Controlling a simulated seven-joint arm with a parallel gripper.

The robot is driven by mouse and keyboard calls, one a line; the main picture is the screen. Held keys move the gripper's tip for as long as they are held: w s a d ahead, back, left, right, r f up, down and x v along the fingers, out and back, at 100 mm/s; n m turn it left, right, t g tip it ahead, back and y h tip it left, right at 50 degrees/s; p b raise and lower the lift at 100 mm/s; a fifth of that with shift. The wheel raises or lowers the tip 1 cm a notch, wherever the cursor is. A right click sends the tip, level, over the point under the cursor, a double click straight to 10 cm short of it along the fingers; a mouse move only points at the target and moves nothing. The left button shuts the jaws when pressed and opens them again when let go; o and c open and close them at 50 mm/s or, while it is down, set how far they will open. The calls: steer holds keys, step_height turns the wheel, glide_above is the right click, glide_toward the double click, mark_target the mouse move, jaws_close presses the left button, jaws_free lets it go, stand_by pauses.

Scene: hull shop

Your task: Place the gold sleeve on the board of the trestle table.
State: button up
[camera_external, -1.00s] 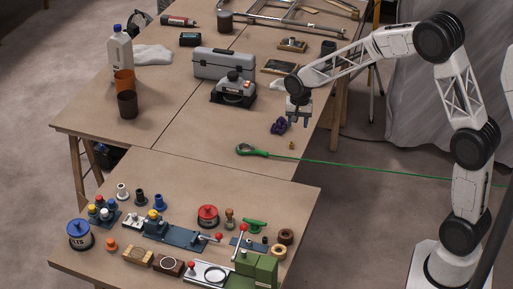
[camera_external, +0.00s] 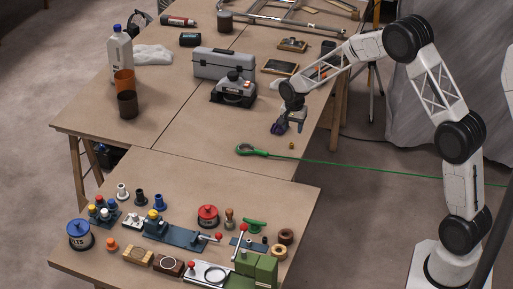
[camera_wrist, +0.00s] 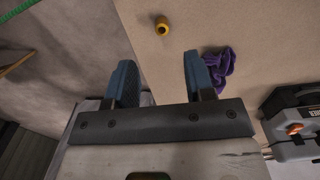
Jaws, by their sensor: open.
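The gold sleeve (camera_external: 291,145) stands small on the board of the trestle table (camera_external: 200,140), near its right edge. In the wrist view the gold sleeve (camera_wrist: 162,25) is at the top, beyond my fingertips and clear of them. My gripper (camera_external: 290,128) is above the board beside a purple cloth (camera_external: 277,128), which it partly overlaps in the external view. In the wrist view my gripper (camera_wrist: 158,72) is open with nothing between its fingers, and the purple cloth (camera_wrist: 220,66) shows behind the right finger.
A grey toolbox (camera_external: 222,64) and a dark machine (camera_external: 233,90) stand to the left. The front table (camera_external: 110,180) carries several fixtures and knobs.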

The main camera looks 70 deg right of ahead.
mark_target(292, 143)
steer(key=shift+f, duration=1.3)
steer(key=shift+w+f, duration=0.1)
steer(key=shift+f, duration=2.5)
jaws_close()
steer(key=shift+r, duration=0.15)
